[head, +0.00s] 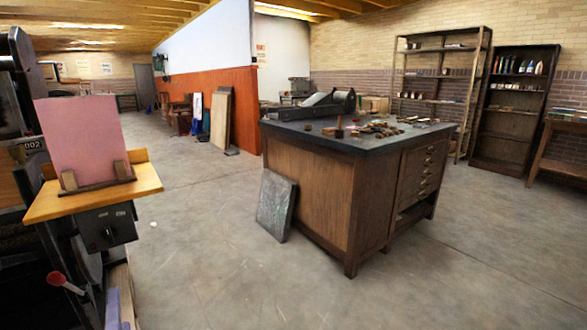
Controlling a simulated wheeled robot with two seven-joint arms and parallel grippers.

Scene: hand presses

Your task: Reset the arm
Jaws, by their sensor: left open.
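A dark hand press (70,240) stands at the left edge, partly cut off by the frame. A short lever with a red knob (56,279) sticks out low on it. A tilted wooden board (110,190) on the press carries a pink sheet (82,140), which leans upright against small dark blocks. My left gripper is at the far left among dark parts; it is open, and its fingertips are hard to tell from the press. I cannot tell whether it touches the lever. My right gripper is not in view.
A large wooden cabinet table (310,190) with a dark top and many small items stands right of centre. A dark slab (275,205) leans against it. Shelves (515,110) line the back wall. The concrete floor (215,250) between press and table is clear.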

